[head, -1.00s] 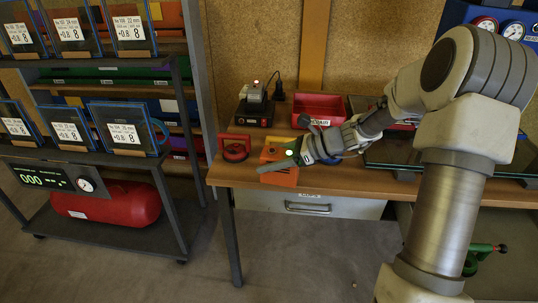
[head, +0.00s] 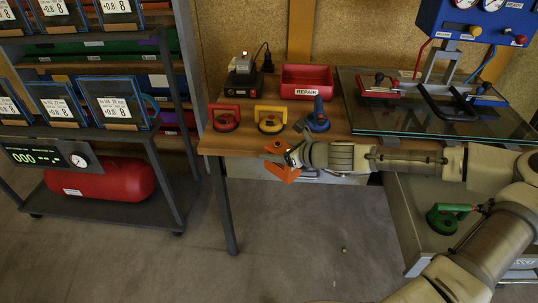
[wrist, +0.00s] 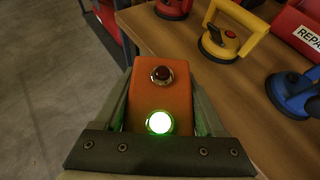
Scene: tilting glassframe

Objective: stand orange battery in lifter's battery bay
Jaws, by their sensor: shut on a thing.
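The orange battery (head: 284,174) is in my gripper (head: 282,157), tilted, at the bench's front edge in the head view. In the wrist view the battery (wrist: 160,95) sits between both fingers of my gripper (wrist: 160,100). Its facing side shows a dark red button and a bright green light. The lifter (head: 436,85) stands at the right on a glass pane, with a blue gauge box (head: 478,20) above and red and blue parts below. I cannot make out its battery bay. My gripper is well left of the lifter.
Red (head: 224,120), yellow (head: 270,122) and blue (head: 318,120) suction cups stand on the bench (head: 245,144). Behind are a red REPAIR bin (head: 306,82) and a black charger (head: 244,80). A green suction cup (head: 446,218) is lower right. A rack (head: 165,150) stands left.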

